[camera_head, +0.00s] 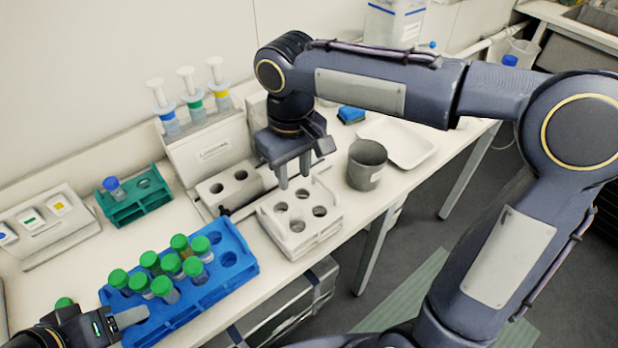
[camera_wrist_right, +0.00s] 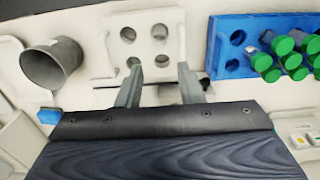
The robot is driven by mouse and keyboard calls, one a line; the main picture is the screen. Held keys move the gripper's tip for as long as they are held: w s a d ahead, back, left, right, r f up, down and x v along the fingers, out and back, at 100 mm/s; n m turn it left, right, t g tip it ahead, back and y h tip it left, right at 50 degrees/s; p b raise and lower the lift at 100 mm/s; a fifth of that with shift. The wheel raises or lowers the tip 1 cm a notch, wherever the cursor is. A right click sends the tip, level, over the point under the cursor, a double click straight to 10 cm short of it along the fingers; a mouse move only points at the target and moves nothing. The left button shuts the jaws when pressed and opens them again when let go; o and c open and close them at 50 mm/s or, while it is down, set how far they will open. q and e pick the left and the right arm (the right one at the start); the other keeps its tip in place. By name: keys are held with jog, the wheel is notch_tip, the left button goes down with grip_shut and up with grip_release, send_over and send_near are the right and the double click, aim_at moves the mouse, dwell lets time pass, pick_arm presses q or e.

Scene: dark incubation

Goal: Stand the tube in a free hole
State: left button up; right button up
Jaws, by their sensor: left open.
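Several green-capped tubes (camera_head: 150,260) stand in the blue rack (camera_head: 243,243), which has empty holes at its far right end. They also show in the right wrist view (camera_wrist_right: 285,45). Another green cap (camera_head: 64,302) shows left of the blue rack, behind my left gripper; its tube is hidden. My left gripper (camera_head: 128,318) is open at the blue rack's near left corner, partly out of frame. The white rack (camera_head: 302,243) has several empty holes and also shows in the right wrist view (camera_wrist_right: 108,42). My right gripper (camera_head: 294,176) is open and empty beside the white rack (camera_wrist_right: 160,84).
A blue-capped tube (camera_head: 113,188) stands in a small green rack (camera_head: 138,208). A grey cup (camera_head: 366,165) and a white tray (camera_head: 412,148) are right of the white rack. Syringe-like items (camera_head: 192,95) stand in a holder at the wall.

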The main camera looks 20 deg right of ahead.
jog(key=s+d+f+m+t+y, duration=0.2)
jog(key=s+d+m, duration=0.1)
jog(key=s, duration=0.5)
jog(key=s+d+f+m+t+y, duration=0.1)
jog(key=s+d+f+m+t, duration=0.1)
jog(key=s+d, duration=0.4)
jog(key=shift+s+f+m+t+y, duration=0.5)
jog(key=shift+s+t, duration=0.3)
jog(key=shift+s, duration=0.35)
